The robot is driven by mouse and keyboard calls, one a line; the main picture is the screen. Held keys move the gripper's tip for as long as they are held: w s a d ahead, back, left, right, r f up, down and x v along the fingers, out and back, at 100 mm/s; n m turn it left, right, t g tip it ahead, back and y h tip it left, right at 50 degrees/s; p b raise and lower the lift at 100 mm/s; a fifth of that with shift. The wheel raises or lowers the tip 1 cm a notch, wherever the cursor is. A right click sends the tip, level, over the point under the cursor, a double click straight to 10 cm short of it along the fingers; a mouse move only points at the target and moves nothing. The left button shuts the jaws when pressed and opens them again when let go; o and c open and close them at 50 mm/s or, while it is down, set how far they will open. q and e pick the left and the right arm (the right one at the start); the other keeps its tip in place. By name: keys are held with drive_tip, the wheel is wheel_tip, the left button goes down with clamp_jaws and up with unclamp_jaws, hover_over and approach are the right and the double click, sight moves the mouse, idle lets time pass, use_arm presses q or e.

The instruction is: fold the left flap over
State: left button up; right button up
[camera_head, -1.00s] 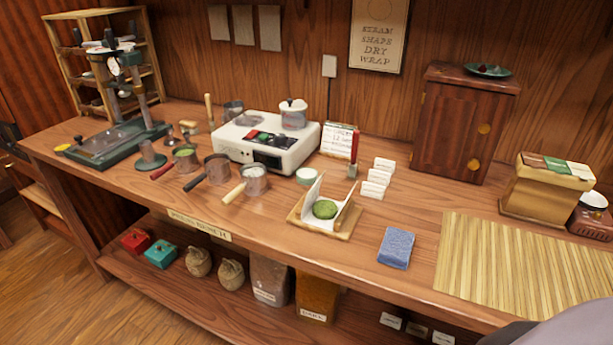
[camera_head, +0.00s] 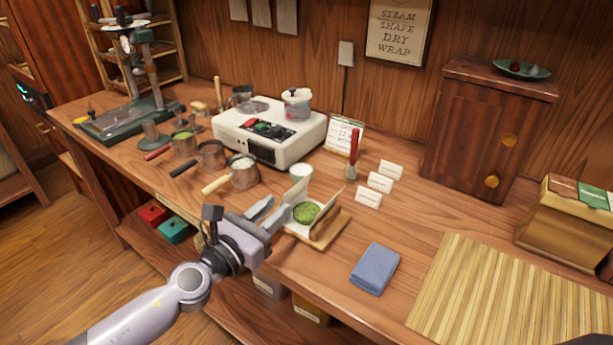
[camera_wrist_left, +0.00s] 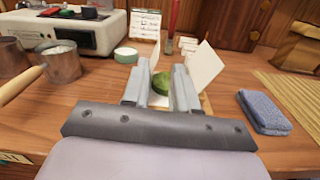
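A green pressed tea cake (camera_head: 306,212) lies on a white wrapper on a small wooden board (camera_head: 326,238). The wrapper's left flap (camera_head: 297,190) and right flap (camera_head: 326,217) stand up at its sides. My left gripper (camera_head: 269,212) is just left of the wrapper, fingers apart and empty, pointing toward it. In the left wrist view the cake (camera_wrist_left: 160,88) shows between the two fingers (camera_wrist_left: 161,90), and the right flap (camera_wrist_left: 202,66) stands beyond the right finger. The left finger partly hides the left flap there. I cannot tell whether a finger touches it. My right gripper is not in view.
A folded blue cloth (camera_head: 375,269) lies right of the board, with a bamboo mat (camera_head: 470,290) beyond. A pot with a light wooden handle (camera_head: 243,174) stands to the left. A small round container (camera_head: 301,172) and white cards (camera_head: 380,182) stand behind.

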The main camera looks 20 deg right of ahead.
sight(298, 184)
use_arm(q)
drive_tip(key=shift+w+d+r+m, duration=0.3)
drive_tip(key=shift+w+d+m, duration=0.25)
drive_tip(key=shift+m, duration=0.45)
drive_tip(key=shift+w, duration=0.25)
drive_tip(key=b+x, duration=0.3)
drive_tip(key=x, duration=0.3)
drive_tip(key=shift+d, duration=0.15)
drive_tip(key=shift+w+d+b, duration=0.15)
drive_tip(key=shift+d+b, duration=0.1)
drive_tip(key=shift+b, duration=0.05)
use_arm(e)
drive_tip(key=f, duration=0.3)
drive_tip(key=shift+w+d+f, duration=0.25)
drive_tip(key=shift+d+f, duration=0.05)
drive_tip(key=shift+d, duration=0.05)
use_arm(q)
drive_tip(key=shift+r, duration=0.1)
clamp_jaws()
